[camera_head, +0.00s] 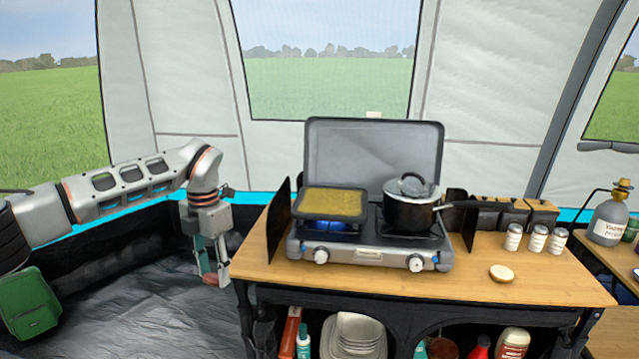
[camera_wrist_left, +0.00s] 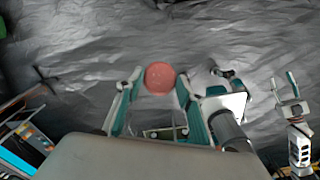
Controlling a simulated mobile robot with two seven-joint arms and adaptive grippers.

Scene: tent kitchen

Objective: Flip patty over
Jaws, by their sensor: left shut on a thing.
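My left gripper (camera_head: 213,278) points down beside the left end of the wooden table, over the dark tent floor and apart from the stove. It is shut on the patty, a round reddish disc (camera_wrist_left: 159,78) between its fingertips in the left wrist view. The patty's lower edge also shows small in the head view (camera_head: 209,280). A square pan (camera_head: 333,203) with a yellowish inner surface sits on the left burner, with blue flame under it. What looks like my right gripper (camera_wrist_left: 286,88) shows small at the right of the left wrist view; its jaw state is unclear.
The camping stove (camera_head: 368,254) stands on the table (camera_head: 480,285), with side windshields and a raised lid. A lidded black pot (camera_head: 408,214) sits on the right burner. Several white-labelled jars (camera_head: 537,238) and a small round pale item (camera_head: 502,273) stand to the right.

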